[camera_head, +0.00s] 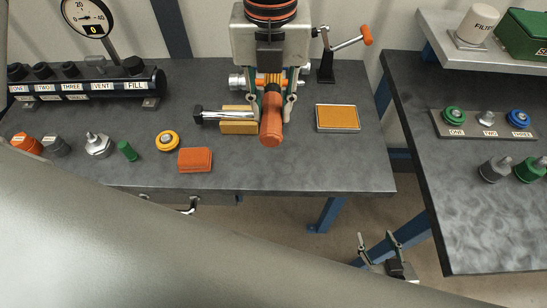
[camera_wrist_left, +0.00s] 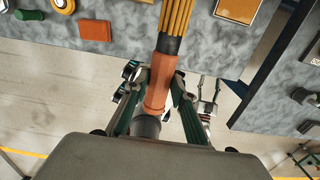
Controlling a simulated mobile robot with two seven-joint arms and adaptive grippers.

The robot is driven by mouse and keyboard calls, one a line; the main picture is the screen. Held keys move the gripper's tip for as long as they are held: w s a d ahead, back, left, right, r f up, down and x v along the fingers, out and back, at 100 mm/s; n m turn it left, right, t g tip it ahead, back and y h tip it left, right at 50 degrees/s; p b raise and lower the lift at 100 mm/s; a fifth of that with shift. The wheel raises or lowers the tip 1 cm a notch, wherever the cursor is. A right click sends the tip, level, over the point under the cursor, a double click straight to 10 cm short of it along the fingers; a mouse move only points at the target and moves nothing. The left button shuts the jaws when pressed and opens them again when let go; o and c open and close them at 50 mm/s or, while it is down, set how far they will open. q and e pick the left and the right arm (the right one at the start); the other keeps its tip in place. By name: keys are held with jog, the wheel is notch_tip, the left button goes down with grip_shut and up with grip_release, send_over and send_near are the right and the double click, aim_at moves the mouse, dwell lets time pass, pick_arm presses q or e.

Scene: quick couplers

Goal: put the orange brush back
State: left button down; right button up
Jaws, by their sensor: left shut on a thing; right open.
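My left gripper (camera_head: 272,102) is shut on the orange brush (camera_head: 271,126), above the back table. In the left wrist view, the fingers (camera_wrist_left: 160,98) are on either side of the brush's orange handle (camera_wrist_left: 159,90). Its yellow bristles (camera_wrist_left: 176,18) point away from my wrist, over the table. Most of the bristles are hidden behind the gripper in the head view. My right gripper (camera_head: 383,252) is open and empty, low in front of the gap between the tables.
A yellow block with a metal bolt (camera_head: 238,126) lies just left of the brush. A framed yellow pad (camera_head: 338,118) lies to its right. An orange-red pad (camera_head: 195,160), yellow ring (camera_head: 167,141) and green cylinder (camera_head: 127,151) lie leftward. A crank (camera_head: 345,44) stands behind.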

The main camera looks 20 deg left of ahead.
pick_arm(q)
notch_tip(320, 180, down, 15)
jog(key=shift+a, duration=0.1)
jog(key=shift+f, duration=2.35)
jog(key=c, duration=1.7)
grip_release()
jog(key=shift+r, duration=0.1)
jog(key=shift+w+r, duration=0.1)
jog(key=shift+r, duration=0.25)
notch_tip(320, 180, up, 11)
jog(key=shift+r, duration=0.1)
jog(key=shift+s, duration=0.2)
